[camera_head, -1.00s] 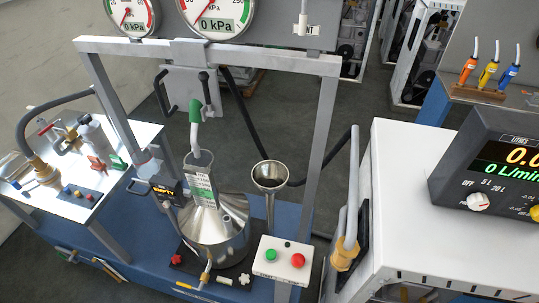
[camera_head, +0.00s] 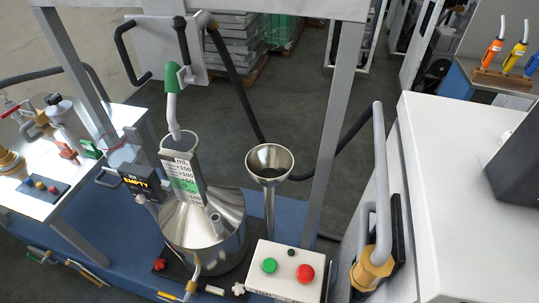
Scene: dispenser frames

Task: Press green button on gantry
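The green button (camera_head: 269,265) is a round cap on the left of a white control box (camera_head: 285,284). The box stands at the front of the blue bench, by the foot of the grey gantry frame (camera_head: 341,110). Neither of my grippers shows in the head view, and nothing touches or covers the buttons.
A metal measuring can (camera_head: 205,222) with a scale and an "EMPTY" display (camera_head: 143,184) stands left of the box. A steel funnel (camera_head: 270,160) rises behind it. A white cabinet (camera_head: 450,190) with a grey pipe and brass fitting (camera_head: 371,270) stands right.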

